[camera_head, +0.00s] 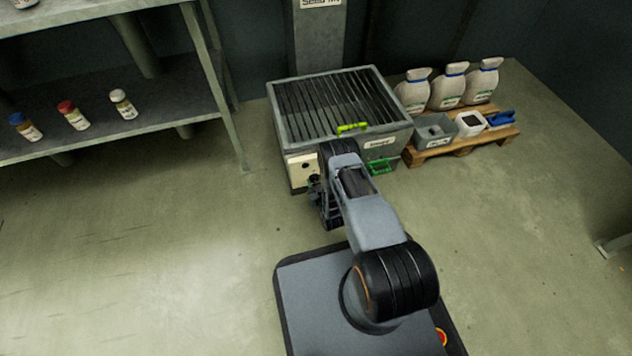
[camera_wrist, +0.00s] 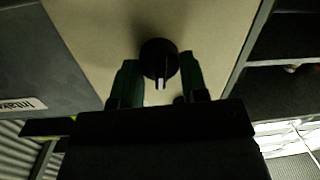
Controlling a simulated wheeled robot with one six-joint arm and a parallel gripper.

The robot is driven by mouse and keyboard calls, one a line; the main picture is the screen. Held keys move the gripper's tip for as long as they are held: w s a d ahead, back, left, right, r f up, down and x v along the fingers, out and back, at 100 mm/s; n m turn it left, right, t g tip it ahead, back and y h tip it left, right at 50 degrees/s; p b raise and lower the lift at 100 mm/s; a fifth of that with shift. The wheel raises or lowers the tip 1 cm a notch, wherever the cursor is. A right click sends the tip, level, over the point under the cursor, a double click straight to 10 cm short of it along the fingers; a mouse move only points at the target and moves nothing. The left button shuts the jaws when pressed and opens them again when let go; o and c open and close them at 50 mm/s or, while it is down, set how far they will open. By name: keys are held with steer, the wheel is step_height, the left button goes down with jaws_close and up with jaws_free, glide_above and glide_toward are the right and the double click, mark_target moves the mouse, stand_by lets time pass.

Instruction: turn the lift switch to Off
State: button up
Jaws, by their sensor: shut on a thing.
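The lift switch is a round black knob (camera_wrist: 158,58) with a white pointer mark on a cream panel (camera_wrist: 105,30) in the wrist view. The mark is toward the bottom of that picture. My gripper (camera_wrist: 158,75) has its two dark green fingers on either side of the knob, shut on it. In the head view the cream panel (camera_head: 303,170) is on the front left of the grey grated bin (camera_head: 396,134), and my gripper (camera_head: 315,186) is at its lower edge. The knob cannot be made out clearly there, and no position labels are readable.
A grey shelf (camera_head: 180,105) with several small bottles stands at the left. A wooden pallet (camera_head: 437,151) with white jugs (camera_head: 452,86) and small bins (camera_head: 436,131) is right of the grated bin. A green handle (camera_head: 379,167) is on the bin's front. Floor at left is clear.

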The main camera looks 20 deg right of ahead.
steer(key=shift+a+f+n, duration=0.1)
steer(key=shift+n, duration=0.4)
steer(key=o, duration=0.7)
steer(key=shift+o, duration=1.1)
steer(key=shift+s, duration=0.1)
